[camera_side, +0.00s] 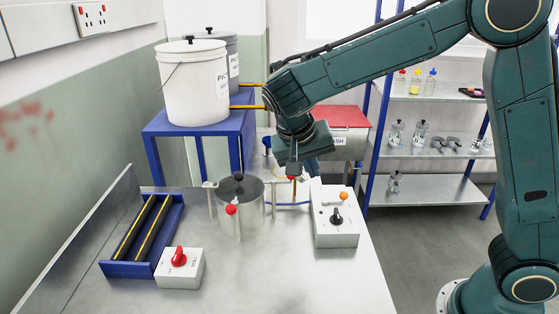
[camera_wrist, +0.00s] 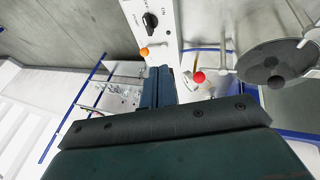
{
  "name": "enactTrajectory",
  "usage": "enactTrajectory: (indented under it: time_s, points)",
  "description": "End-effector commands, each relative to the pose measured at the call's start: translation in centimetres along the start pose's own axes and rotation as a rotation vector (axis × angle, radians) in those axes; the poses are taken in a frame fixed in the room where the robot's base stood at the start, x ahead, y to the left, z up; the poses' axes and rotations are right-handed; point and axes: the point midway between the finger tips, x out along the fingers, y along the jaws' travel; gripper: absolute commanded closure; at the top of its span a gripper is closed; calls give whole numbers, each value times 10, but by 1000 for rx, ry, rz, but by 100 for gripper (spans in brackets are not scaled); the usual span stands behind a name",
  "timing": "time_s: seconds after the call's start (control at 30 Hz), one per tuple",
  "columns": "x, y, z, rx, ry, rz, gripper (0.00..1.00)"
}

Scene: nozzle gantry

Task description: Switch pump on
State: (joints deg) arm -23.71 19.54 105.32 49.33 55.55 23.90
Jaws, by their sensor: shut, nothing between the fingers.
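A white control box (camera_side: 335,236) with a black rotary knob (camera_side: 337,215) and an orange lamp or button (camera_side: 344,196) stands on the right of the metal table. The black knob (camera_wrist: 150,22) and orange part (camera_wrist: 144,51) also show at the top of the wrist view.
A clear cylinder with a dark lid (camera_side: 240,186) and a red ball-topped part (camera_side: 231,209) stand left of my gripper. A blue rack (camera_side: 145,235) is further left. The table's front middle is clear.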

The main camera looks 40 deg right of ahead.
Motion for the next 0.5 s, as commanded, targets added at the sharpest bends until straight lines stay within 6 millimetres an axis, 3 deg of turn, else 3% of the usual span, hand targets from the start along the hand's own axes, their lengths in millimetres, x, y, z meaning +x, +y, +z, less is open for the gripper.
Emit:
enactTrajectory:
  time_s: [0.2, 0.5]
  points:
    - [15, -30, 8, 63, 20, 83, 100]
    - [31, -56, 19, 133, 51, 160, 100]
